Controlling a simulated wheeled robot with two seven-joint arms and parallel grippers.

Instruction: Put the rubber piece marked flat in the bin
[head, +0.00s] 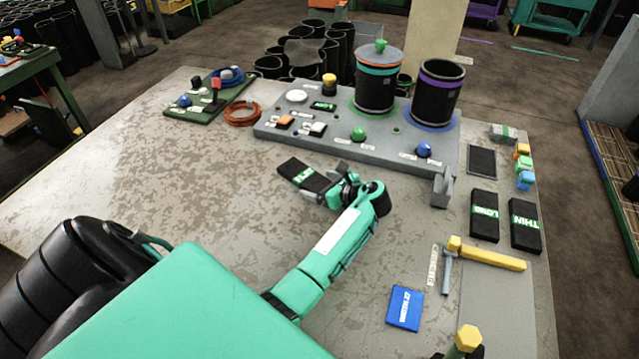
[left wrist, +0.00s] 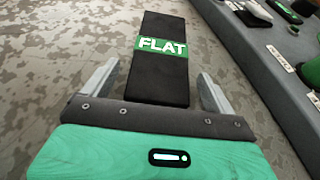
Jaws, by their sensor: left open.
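The black rubber piece marked FLAT (head: 293,171) lies on the table left of centre, with a green and white label. In the left wrist view the FLAT piece (left wrist: 160,75) runs lengthwise between my fingers, its near end close to the palm. My left gripper (head: 326,187) is low over the table at the piece; in the left wrist view it (left wrist: 158,72) is open, with one finger on each side and visible gaps to the piece. Two more black pieces, marked LONG (head: 484,228) and THIN (head: 525,238), lie at the right. I cannot make out a bin for certain.
A grey console (head: 330,140) with buttons and two black cylinders stands behind the gripper. A grey bracket (head: 440,188) is at its right front.

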